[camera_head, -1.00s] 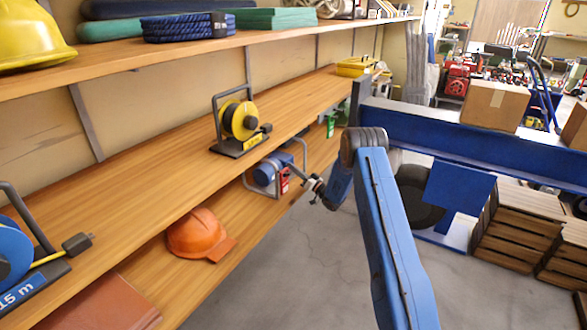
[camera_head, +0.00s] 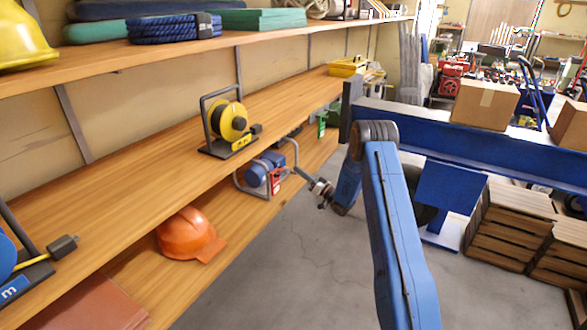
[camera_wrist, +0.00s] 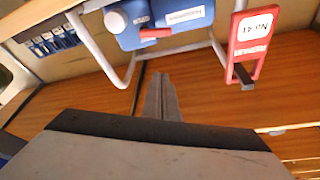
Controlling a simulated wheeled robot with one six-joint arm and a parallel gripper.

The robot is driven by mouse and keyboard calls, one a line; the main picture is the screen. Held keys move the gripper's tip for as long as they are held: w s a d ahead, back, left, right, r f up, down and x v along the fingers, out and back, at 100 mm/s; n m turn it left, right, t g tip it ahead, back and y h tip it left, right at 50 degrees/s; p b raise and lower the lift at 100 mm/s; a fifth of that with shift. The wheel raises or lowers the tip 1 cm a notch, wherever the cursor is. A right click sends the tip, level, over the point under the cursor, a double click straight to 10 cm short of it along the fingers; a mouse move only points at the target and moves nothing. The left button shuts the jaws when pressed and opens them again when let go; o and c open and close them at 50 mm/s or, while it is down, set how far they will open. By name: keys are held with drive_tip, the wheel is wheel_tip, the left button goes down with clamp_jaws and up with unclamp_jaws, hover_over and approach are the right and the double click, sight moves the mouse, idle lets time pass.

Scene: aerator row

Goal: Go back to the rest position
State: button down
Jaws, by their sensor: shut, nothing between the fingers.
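My gripper (camera_head: 322,192) is at the end of my blue arm, just right of the lower shelf in the head view. In the wrist view its fingers (camera_wrist: 161,97) are together with nothing between them. A blue machine in a grey tube frame (camera_head: 262,170) stands on the lower shelf beside my gripper. It also shows in the wrist view (camera_wrist: 180,32), upside down. A red tag (camera_wrist: 252,45) reading "REPAIR No 41" hangs at its frame, apart from my fingers.
A yellow cable reel (camera_head: 229,122) stands on the middle shelf (camera_head: 130,170). An orange hard hat (camera_head: 188,234) lies on the lower shelf. Wooden crates (camera_head: 508,225) and a cardboard box (camera_head: 486,104) are at right. The grey floor (camera_head: 300,260) beside the shelf is clear.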

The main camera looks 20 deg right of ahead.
drive_tip(key=shift+s+d+f, duration=0.15)
drive_tip(key=shift+s+d, duration=0.2)
drive_tip(key=shift+s, duration=0.05)
wheel_tip(320, 180, up, 18)
drive_tip(key=s+m+h, duration=0.1)
drive_tip(key=h, duration=0.6)
drive_tip(key=s+d+r+m+g+h, duration=0.15)
drive_tip(key=s+r, duration=0.25)
drive_tip(key=s, duration=0.4)
drive_tip(key=s+r+g+h, duration=0.25)
drive_tip(key=s+r, duration=0.25)
drive_tip(key=s, duration=0.3)
drive_tip(key=s+r+m+g+h, duration=0.1)
drive_tip(key=s+r+h, duration=0.25)
drive_tip(key=s, duration=0.55)
drive_tip(key=s+a+f+g, duration=0.1)
drive_tip(key=s+f+g, duration=0.1)
drive_tip(key=s, duration=1.2)
drive_tip(key=s+a+f+g+y, duration=0.1)
drive_tip(key=s+a+f+g, duration=0.1)
drive_tip(key=s, duration=1.2)
drive_tip(key=s+a+f+g, duration=0.2)
drive_tip(key=s+g, duration=0.1)
drive_tip(key=s, duration=1.2)
drive_tip(key=shift+a+n, duration=0.25)
drive_tip(key=shift+n, duration=0.2)
